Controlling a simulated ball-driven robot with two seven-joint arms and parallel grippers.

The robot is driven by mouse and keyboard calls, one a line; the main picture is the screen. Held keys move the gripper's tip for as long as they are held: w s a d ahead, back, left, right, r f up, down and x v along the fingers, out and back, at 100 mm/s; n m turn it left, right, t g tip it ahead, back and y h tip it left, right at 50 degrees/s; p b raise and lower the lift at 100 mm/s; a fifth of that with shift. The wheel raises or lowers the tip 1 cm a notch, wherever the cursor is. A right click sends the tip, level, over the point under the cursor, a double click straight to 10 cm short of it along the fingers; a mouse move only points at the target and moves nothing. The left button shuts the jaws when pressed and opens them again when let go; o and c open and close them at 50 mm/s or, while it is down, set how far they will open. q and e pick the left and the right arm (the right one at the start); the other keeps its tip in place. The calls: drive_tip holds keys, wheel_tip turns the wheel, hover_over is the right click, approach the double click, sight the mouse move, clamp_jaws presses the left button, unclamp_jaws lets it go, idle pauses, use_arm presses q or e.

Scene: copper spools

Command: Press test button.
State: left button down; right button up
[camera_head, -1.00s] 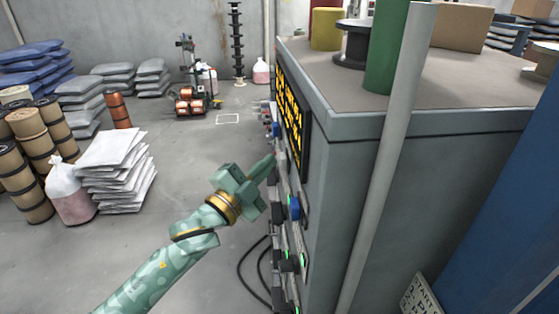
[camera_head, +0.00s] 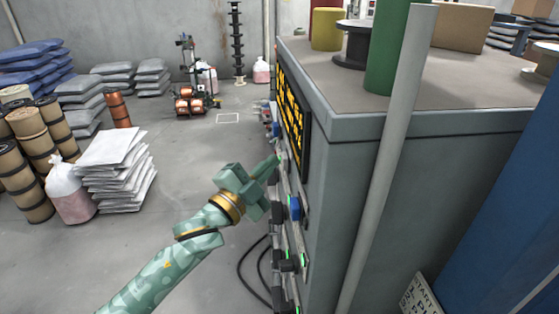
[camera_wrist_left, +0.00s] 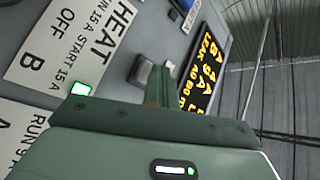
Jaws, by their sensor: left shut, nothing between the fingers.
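My left gripper (camera_head: 279,159) is shut and empty, its fingertips at the front panel of the grey cabinet (camera_head: 340,190), just below the display with yellow letters (camera_head: 290,112). In the left wrist view the shut fingers (camera_wrist_left: 158,82) point at the panel. Right beside them, to the left, is a small grey block-shaped control (camera_wrist_left: 140,70). I cannot read which control is the test button, and cannot tell whether the fingertips touch the panel. My right gripper is not in view.
A blue control (camera_head: 294,207) and other fittings line the panel below the gripper. A pale pole (camera_head: 385,165) stands before the cabinet. Spools sit on the cabinet top (camera_head: 430,95). Black cables (camera_head: 243,270) hang at the panel's foot.

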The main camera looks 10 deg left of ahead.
use_arm(q)
drive_tip(key=shift+s+a+p, duration=0.25)
drive_tip(key=shift+a+p, duration=0.05)
drive_tip(key=shift+a, duration=0.45)
drive_tip(key=a, duration=0.2)
drive_tip(key=s+a, duration=0.1)
drive_tip(key=a, duration=0.1)
drive_tip(key=shift+s+a+p, duration=0.2)
drive_tip(key=shift+a+p, duration=0.2)
idle(0.4)
